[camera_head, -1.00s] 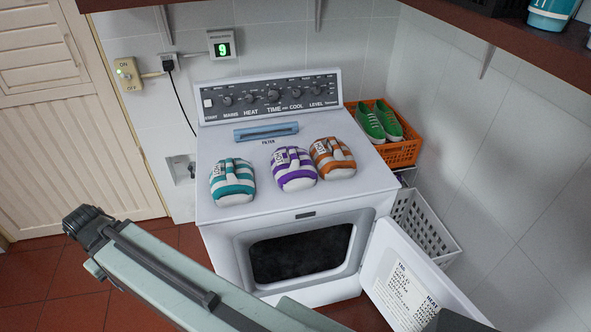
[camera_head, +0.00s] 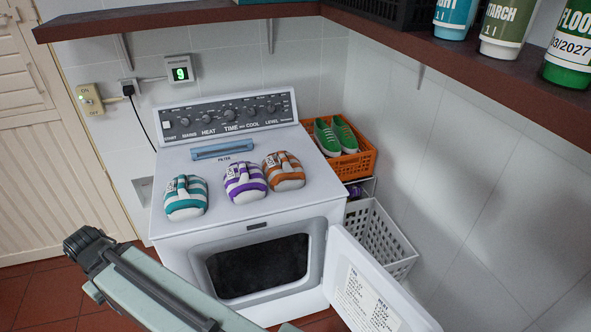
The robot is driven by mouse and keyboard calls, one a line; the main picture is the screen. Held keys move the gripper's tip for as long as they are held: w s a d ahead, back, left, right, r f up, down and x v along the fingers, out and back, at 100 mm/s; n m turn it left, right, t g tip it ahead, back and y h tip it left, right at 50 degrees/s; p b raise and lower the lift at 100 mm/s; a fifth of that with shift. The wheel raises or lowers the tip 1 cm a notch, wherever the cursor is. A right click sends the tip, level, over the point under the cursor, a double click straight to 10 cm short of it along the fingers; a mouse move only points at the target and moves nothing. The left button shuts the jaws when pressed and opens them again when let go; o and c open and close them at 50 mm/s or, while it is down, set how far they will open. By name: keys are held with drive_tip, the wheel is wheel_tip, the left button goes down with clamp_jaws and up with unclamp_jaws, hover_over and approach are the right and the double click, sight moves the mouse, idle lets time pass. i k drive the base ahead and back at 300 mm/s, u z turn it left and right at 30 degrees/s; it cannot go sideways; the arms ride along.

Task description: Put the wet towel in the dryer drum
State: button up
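The dryer (camera_head: 320,185) stands against the tiled wall. Its door (camera_head: 362,290) is swung open to the right, and the dark drum opening (camera_head: 258,266) faces front. Three rolled striped towels with labels sit on its top: a teal one (camera_head: 185,197) at the left, a purple one (camera_head: 245,182) in the middle and an orange one (camera_head: 284,171) at the right. I cannot tell which is wet. My arm crosses the lower left of the picture. My gripper's fingers cannot be made out, and nothing is seen held.
An orange crate (camera_head: 358,165) with green shoes (camera_head: 335,136) stands right of the dryer, above a white basket (camera_head: 378,240). A shelf (camera_head: 440,62) with bottles juts out above. A blue filter (camera_head: 223,149) lies on the dryer top. Red floor tiles show at left.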

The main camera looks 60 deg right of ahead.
sight(257, 264)
drive_tip(key=z, duration=2.25)
drive_tip(key=k, duration=1.35)
drive_tip(key=u, duration=1.5)
drive_tip(key=i, duration=1.7)
drive_tip(key=z, duration=0.05)
